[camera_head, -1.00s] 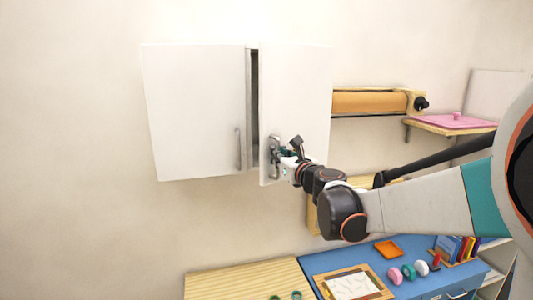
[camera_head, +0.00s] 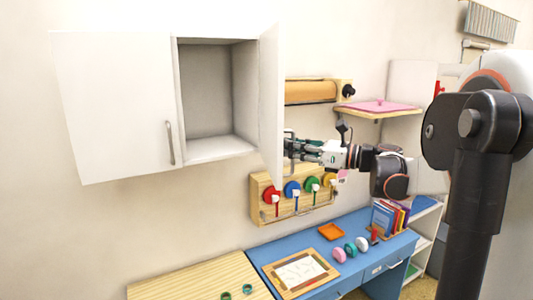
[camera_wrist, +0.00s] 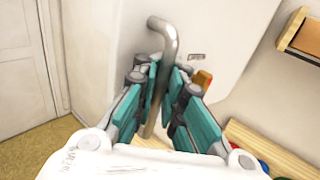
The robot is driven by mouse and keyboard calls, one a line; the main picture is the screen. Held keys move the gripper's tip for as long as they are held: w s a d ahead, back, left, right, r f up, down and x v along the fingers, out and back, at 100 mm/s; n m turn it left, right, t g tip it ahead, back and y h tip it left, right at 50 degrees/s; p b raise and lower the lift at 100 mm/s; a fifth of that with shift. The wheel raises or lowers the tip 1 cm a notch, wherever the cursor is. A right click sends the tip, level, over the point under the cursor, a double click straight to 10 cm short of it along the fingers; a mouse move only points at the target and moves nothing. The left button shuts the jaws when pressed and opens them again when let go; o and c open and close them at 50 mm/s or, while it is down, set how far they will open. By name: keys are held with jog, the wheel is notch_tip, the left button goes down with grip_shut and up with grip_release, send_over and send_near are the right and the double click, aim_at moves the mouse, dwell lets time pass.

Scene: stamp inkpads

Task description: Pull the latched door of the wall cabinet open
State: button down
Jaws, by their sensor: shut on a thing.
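The white wall cabinet (camera_head: 217,90) hangs on the wall in the head view. Its right door (camera_head: 270,105) stands swung well out, nearly edge-on, and the empty right compartment shows. Its left door (camera_head: 112,105) is closed. My gripper (camera_head: 292,147) is at the outer face of the right door, near its lower part. In the wrist view the door's grey bar handle (camera_wrist: 165,45) runs between the teal fingers of my gripper (camera_wrist: 163,80), which are shut on it. The door face (camera_wrist: 120,50) lies behind.
A blue desk (camera_head: 345,255) holds a framed sheet (camera_head: 298,273), an orange tray (camera_head: 332,232) and books. A roll holder (camera_head: 312,92) and a shelf with a pink pad (camera_head: 380,106) are right of the door.

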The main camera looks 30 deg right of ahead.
jog(key=d, duration=0.8)
jog(key=shift+s+b, duration=0.2)
jog(key=shift+b, duration=0.25)
jog(key=shift+d+f, duration=0.1)
jog(key=c, duration=2)
grip_release()
jog(key=shift+s, duration=0.1)
jog(key=shift+o, duration=0.2)
jog(key=v, duration=1.2)
